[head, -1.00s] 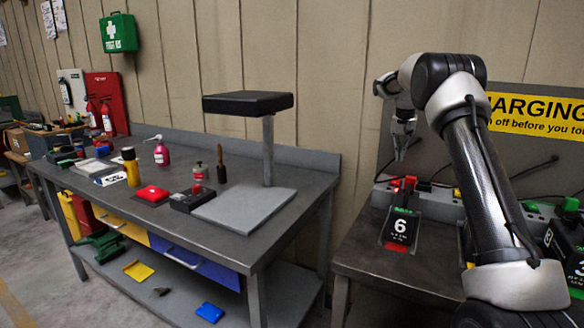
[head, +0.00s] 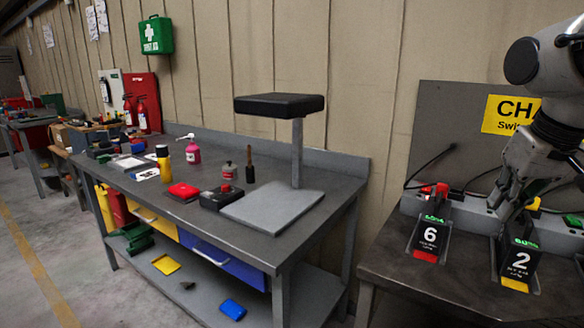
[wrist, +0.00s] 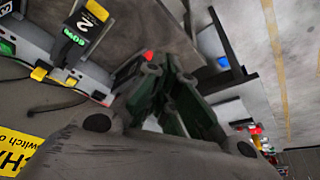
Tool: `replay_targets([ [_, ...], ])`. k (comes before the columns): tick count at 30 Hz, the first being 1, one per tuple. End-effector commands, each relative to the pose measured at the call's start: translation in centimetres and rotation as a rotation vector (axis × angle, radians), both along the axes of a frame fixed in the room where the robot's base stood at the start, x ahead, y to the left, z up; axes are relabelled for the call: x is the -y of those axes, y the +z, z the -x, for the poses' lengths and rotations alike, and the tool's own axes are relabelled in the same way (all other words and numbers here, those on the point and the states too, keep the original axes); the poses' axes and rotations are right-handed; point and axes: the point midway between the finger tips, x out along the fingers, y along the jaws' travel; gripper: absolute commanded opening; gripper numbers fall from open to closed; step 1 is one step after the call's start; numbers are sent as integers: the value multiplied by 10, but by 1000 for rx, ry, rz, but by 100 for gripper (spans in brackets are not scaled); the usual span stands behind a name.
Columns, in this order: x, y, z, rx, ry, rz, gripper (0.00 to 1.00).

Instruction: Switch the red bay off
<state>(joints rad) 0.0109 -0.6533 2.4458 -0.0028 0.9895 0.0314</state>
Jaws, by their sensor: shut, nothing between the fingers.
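The bay with the red marking is a black battery unit numbered 6 (head: 430,238), with a red strip at its foot. A red plug or switch part (head: 440,189) sits behind it on the grey charging strip; a bit of red (wrist: 148,56) also shows in the wrist view, beside my fingers. My gripper (head: 502,205) is shut and empty, low over the strip between unit 6 and the yellow-marked unit 2 (head: 519,262). In the wrist view my gripper (wrist: 172,70) points away from unit 2 (wrist: 84,28). I cannot tell whether it touches anything.
A yellow charging sign (head: 510,114) is on the panel behind the strip. Black cables (head: 430,165) loop from the panel. A workbench (head: 330,185) with a black-topped stand (head: 280,105) and several small items stands to the left. Floor is clear at the far left.

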Motion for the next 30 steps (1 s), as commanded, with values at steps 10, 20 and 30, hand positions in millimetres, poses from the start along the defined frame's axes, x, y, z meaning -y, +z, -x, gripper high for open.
replay_targets([
  [10, -3, -26, 33, 16, 38, 7, 0],
  [20, -3, -25, 33, 15, 36, 6, 0],
  [30, 2, -50, 10, -144, 13, 2, 0],
])
